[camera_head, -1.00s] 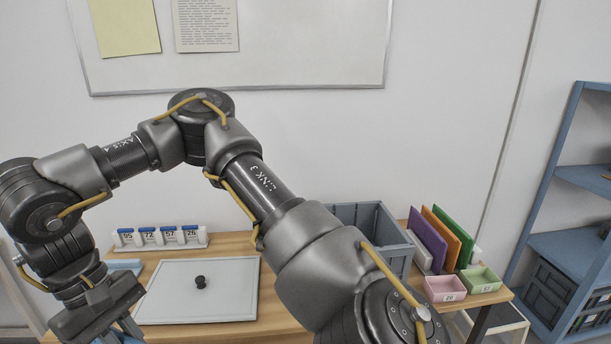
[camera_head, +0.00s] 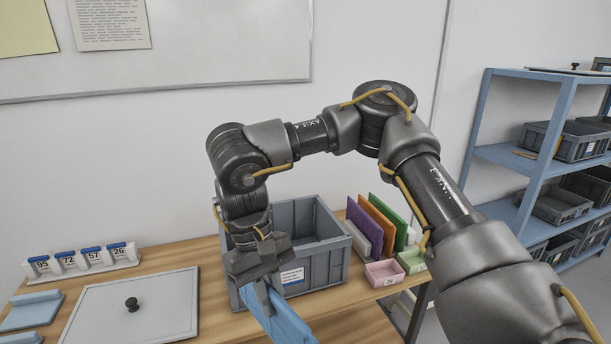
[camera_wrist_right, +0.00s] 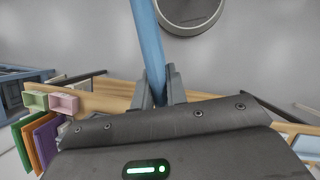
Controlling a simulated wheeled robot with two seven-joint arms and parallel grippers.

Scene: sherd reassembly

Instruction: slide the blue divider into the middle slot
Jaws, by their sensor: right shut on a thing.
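My right gripper (camera_head: 258,290) is shut on a blue divider (camera_head: 286,322), a flat bar that hangs tilted below the jaws. The divider's lower end is cut off by the picture edge. In the right wrist view the divider (camera_wrist_right: 149,45) runs up from between the two fingers (camera_wrist_right: 158,88). The grey crate (camera_head: 322,262) with a white label stands on the table behind the gripper. The divider is outside the crate, in front of it in the picture. The crate's slots cannot be made out. My left gripper is not in view.
A grey lid (camera_head: 135,308) with a black knob lies at the left. Purple, orange and green panels (camera_head: 378,222) and a pink tray (camera_head: 385,273) are right of the crate.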

